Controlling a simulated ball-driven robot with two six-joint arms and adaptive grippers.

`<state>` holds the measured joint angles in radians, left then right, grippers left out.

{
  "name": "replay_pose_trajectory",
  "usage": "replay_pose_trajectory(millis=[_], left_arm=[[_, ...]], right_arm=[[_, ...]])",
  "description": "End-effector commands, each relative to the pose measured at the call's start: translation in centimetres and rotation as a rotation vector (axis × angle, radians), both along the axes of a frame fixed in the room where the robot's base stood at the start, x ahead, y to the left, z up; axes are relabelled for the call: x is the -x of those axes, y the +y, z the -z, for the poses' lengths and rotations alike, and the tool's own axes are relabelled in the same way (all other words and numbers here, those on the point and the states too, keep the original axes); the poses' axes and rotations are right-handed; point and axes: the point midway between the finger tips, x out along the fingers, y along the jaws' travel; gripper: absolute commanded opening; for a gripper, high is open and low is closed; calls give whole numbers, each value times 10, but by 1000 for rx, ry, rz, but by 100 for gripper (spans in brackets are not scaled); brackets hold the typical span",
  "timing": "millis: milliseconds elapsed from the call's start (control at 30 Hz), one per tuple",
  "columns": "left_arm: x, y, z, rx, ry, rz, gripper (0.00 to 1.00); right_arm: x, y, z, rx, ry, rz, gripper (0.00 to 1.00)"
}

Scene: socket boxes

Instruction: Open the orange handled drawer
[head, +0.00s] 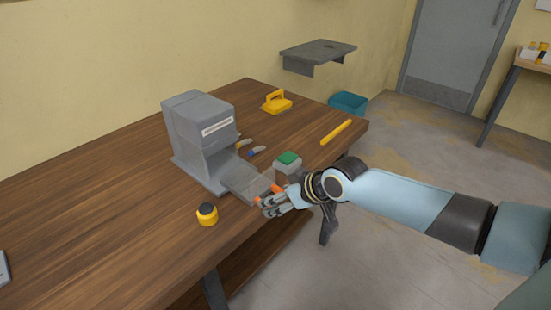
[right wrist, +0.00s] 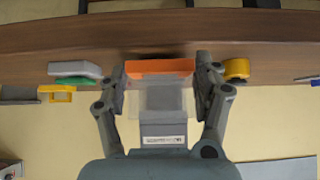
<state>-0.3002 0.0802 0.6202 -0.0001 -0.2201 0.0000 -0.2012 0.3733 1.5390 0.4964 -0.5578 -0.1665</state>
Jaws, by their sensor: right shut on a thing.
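A grey socket box (head: 203,140) with a white label stands on the wooden table. Its drawer (head: 238,174) sticks out of the lower front toward the table's front edge. The drawer's orange handle (right wrist: 160,67) lies between the two fingers of my right gripper (right wrist: 160,75), one finger at each end. In the head view my right gripper (head: 268,203) is at the drawer's front and partly hides the orange handle (head: 276,188). The drawer shows partly see-through behind the handle in the right wrist view. My left gripper is in neither view.
A grey block with a green button (head: 289,158) stands close to my right gripper. A yellow and black knob (head: 207,214) stands on the other side. A yellow handled tool (head: 277,101) and yellow bar (head: 336,132) lie farther back.

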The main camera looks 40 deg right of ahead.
Motion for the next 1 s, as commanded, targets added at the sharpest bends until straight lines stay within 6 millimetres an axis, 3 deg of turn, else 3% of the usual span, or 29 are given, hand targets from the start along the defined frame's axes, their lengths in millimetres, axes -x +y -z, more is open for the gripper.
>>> replay_pose_trajectory(millis=[33, 67, 267, 667, 1000], left_arm=[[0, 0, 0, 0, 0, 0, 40], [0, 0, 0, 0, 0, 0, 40], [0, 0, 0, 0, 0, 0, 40], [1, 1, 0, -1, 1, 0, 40], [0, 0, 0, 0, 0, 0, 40]], right_arm=[[0, 0, 0, 0, 0, 0, 9], [0, 0, 0, 0, 0, 0, 68], [0, 0, 0, 0, 0, 0, 94], [7, -1, -7, 1, 0, -1, 94], [58, -5, -57, 6, 1, -5, 94]])
